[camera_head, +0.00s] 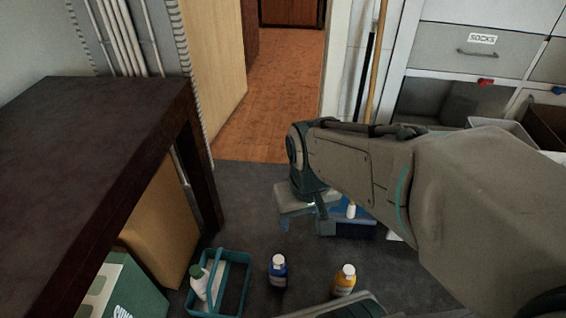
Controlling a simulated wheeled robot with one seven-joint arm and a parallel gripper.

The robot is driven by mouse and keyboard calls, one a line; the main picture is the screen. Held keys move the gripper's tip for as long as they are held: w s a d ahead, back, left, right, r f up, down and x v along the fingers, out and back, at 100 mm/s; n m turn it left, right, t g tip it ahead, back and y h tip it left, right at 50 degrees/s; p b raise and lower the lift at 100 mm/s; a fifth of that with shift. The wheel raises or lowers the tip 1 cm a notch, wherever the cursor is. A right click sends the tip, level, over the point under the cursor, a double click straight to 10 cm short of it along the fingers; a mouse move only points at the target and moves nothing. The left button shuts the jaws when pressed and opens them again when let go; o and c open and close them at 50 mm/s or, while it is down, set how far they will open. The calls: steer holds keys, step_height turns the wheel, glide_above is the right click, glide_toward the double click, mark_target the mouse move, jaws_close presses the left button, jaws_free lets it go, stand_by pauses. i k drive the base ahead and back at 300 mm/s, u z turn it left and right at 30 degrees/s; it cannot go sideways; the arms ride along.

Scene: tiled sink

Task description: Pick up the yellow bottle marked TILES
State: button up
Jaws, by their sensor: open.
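The yellow bottle (343,284) stands upright on the dark floor at the lower middle of the view. It has a white cap, and its label is too small to read. My gripper (304,226) hangs from the arm above the floor, farther away than the yellow bottle and a little left of it. The fingers are apart with nothing visible between them. The gripper is clear of the bottle. Part of my own body at the bottom edge lies close below the bottle in the picture.
A blue bottle (278,274) stands left of the yellow one. A teal caddy (247,258) holds a white bottle (199,284) with a green cap. A blue container (352,229) is partly hidden behind my gripper. A dark table (90,130) fills the left; drawers (460,50) stand at right.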

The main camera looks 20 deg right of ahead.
mark_target(344, 281)
steer(key=z, duration=1.5)
steer(key=k, duration=0.85)
steer(key=u, duration=0.75)
steer(key=i, duration=0.5)
steer(key=z, duration=0.05)
